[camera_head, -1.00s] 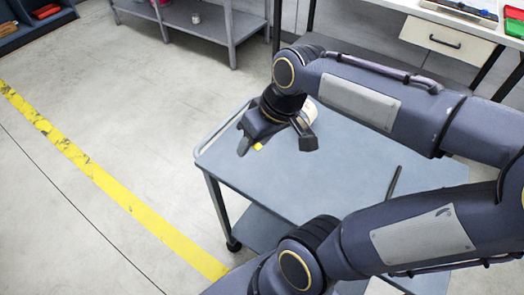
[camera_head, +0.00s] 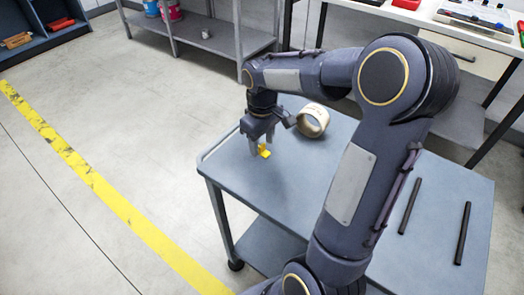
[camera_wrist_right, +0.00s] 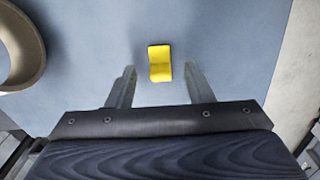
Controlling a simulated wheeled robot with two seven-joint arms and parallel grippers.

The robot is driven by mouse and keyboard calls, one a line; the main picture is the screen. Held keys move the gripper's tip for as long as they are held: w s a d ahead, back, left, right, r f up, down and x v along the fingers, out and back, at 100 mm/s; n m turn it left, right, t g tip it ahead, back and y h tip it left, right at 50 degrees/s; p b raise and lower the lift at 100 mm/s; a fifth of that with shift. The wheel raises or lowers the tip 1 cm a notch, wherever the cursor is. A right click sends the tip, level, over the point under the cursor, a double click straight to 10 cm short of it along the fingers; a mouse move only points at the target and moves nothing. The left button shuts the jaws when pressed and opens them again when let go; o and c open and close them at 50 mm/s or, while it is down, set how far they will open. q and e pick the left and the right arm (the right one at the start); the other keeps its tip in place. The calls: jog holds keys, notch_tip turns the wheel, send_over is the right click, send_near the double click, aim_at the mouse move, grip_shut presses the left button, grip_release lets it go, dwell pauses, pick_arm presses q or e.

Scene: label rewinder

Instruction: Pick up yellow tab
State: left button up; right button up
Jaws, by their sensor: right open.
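The yellow tab (camera_head: 264,151) lies on the blue-grey cart top (camera_head: 310,185) near its left end. My right gripper (camera_head: 262,146) points down over it, close to the tab. I cannot tell the exact height of the fingertips over the cart. My left gripper is not in view.
A pale roll (camera_head: 312,120) stands on the cart right of the gripper, and its rim (camera_wrist_right: 20,45) shows at the left in the wrist view. Two dark rods (camera_head: 410,206) (camera_head: 462,233) lie at the cart's right. A white bench (camera_head: 420,14) stands behind.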

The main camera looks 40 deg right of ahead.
jog(key=shift+f, duration=0.5)
grip_shut()
